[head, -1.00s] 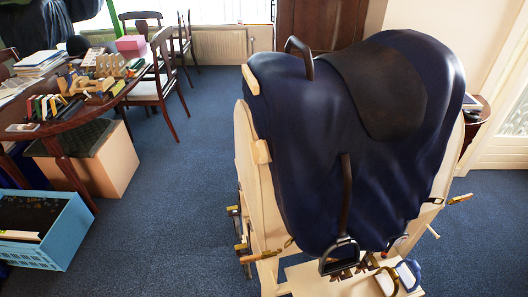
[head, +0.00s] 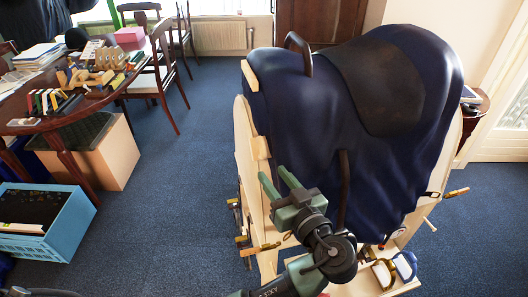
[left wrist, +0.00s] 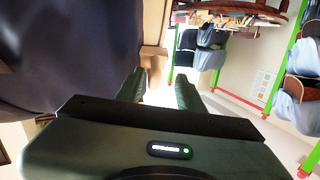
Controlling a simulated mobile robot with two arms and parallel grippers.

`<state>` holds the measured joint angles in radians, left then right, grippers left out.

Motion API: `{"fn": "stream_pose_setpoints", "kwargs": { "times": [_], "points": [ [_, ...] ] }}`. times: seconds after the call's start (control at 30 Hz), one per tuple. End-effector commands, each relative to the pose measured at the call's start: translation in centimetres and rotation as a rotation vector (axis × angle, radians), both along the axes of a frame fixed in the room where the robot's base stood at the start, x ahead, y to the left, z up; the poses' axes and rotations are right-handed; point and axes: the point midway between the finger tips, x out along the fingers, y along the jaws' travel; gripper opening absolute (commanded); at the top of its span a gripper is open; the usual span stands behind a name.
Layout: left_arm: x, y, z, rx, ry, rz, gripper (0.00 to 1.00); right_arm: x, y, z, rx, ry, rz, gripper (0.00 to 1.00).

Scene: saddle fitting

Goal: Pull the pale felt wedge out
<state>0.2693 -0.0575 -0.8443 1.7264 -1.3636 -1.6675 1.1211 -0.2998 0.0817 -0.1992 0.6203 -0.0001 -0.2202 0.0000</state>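A dark blue cover (head: 315,150) drapes over a pale wooden stand (head: 245,160). Two pale blocks stick out at its left edge, an upper one (head: 250,76) and a lower one (head: 260,147); I cannot tell for sure which is the felt wedge. My left gripper (head: 279,181) is open and empty, just below the lower block and in front of the stand's left side. In the left wrist view a tan block (left wrist: 153,52) shows beside the dark cover, beyond the open fingers (left wrist: 160,90). My right gripper is not in view.
A dark pad (head: 380,85) lies on the cover. Clamps with wooden handles (head: 258,249) stick out low on the stand. A table with tools (head: 75,110) and a blue crate (head: 65,230) stand at left. Carpet between them is clear.

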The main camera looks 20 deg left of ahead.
Motion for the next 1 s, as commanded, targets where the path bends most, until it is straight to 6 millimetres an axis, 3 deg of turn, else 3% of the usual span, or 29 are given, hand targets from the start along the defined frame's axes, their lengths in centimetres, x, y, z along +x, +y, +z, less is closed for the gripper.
{"fn": "stream_pose_setpoints", "kwargs": {
  "times": [0.13, 0.6, 0.97, 1.0],
  "points": [
    [0.7, -0.4, 1.8, 0.021, -0.079, 0.002, 0.38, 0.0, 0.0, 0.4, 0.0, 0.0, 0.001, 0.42],
    [5.5, 4.2, 1.8, 0.02, -0.074, 0.002, 0.38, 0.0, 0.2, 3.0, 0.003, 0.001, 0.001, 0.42],
    [6.0, 4.7, 1.5, 0.018, -0.074, 0.001, 0.38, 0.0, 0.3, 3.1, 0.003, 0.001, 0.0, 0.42],
    [6.0, 4.6, 1.5, 0.017, -0.073, 0.001, 0.29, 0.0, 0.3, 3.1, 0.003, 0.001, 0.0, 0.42]
  ]
}}
